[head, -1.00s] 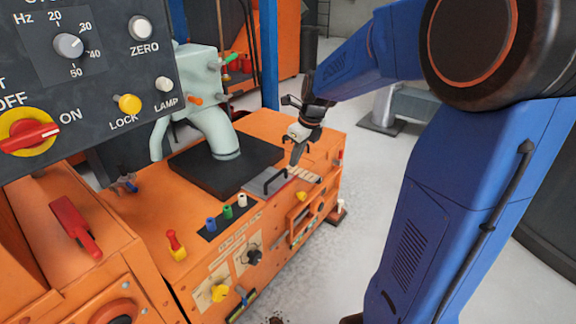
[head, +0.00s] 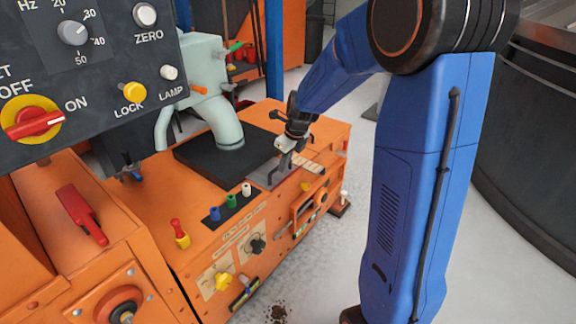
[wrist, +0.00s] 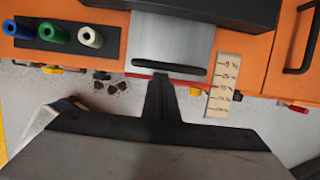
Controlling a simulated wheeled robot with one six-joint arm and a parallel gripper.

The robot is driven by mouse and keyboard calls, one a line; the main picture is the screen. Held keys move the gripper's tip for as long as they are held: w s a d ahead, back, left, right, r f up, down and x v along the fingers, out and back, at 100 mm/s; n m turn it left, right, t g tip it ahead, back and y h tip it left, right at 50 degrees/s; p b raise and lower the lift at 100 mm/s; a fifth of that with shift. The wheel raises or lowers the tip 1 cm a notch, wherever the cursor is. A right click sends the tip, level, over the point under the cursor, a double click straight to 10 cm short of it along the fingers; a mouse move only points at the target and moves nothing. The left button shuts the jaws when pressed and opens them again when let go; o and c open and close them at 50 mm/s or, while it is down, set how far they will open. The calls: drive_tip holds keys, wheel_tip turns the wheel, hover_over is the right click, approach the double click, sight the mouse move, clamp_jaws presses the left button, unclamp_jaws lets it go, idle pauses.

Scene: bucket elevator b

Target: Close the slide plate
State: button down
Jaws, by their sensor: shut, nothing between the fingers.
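The slide plate (wrist: 173,38) is a grey metal sheet on top of the orange machine, with a black bar handle (wrist: 168,67) across its near end in the wrist view. Its upper end meets a black block there. In the head view the plate (head: 264,179) lies beside the black base, and my gripper partly covers its handle. My gripper (wrist: 160,80) is shut and empty, its fingertips at the lower edge of the handle in the wrist view. I cannot tell whether they touch it. In the head view my gripper (head: 273,178) points down over the plate.
A pale marked scale (wrist: 224,85) lies right of the plate. Blue, green and white knobs (wrist: 53,34) stand on a black strip to its left. Another black handle (wrist: 300,37) is further right. A control panel (head: 90,100) fills the upper left of the head view.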

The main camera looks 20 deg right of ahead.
idle(0.3)
drive_tip(key=w+a, duration=0.2)
drive_tip(key=w, duration=0.1)
drive_tip(key=w+a, duration=0.1)
drive_tip(key=shift+w, duration=0.4)
drive_tip(key=shift+w+d+r, duration=0.1)
